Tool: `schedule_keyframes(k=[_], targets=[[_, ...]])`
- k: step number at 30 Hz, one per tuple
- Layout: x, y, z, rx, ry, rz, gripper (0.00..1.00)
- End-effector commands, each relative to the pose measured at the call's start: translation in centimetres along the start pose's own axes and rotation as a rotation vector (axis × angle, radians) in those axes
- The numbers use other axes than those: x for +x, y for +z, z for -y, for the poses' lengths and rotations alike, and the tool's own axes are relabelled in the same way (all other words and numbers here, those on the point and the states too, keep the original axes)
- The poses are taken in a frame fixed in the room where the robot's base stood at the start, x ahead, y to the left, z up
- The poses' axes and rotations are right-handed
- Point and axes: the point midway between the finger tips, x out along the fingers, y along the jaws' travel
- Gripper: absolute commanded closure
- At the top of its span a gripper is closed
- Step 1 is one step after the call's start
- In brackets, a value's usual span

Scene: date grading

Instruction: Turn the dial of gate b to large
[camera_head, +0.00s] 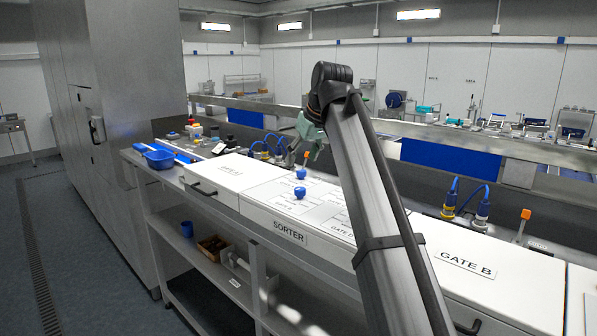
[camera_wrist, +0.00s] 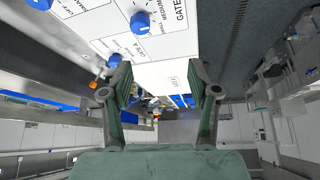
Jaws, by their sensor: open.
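My gripper (camera_head: 308,140) is open and empty above the far part of the white sorter panel (camera_head: 262,205). It also shows in the wrist view (camera_wrist: 161,85), its two fingers apart with nothing between them. Two blue dials stand on the panel, a nearer one (camera_head: 300,192) and a farther one (camera_head: 301,173), just below the gripper in the head view. In the wrist view one blue dial (camera_wrist: 140,21) is beyond the fingertips, by small and medium marks; another (camera_wrist: 40,3) is cut by the top edge. I cannot tell which dial is gate B's or where either points.
A white box lid marked GATE B (camera_head: 466,264) is at the right. Blue-capped cable connectors (camera_head: 450,205) and an orange-topped post (camera_head: 524,222) stand behind the boxes. My arm hides part of the panel.

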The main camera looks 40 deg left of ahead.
Motion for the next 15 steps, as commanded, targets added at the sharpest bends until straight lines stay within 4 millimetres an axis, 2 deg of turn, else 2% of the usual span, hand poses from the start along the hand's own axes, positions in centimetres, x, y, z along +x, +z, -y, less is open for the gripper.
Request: schedule_keyframes(k=[1, 6, 10, 15], targets=[[-2.2, -1.5, -1.5, 0.022, 0.01, 0.035, 0.39], [-4.2, -1.8, -3.3, 0.065, 0.025, 0.105, 0.39], [-4.0, -1.5, -3.6, 0.073, 0.027, 0.12, 0.39], [-2.0, -1.2, -3.5, 0.072, 0.027, 0.119, 0.39]])
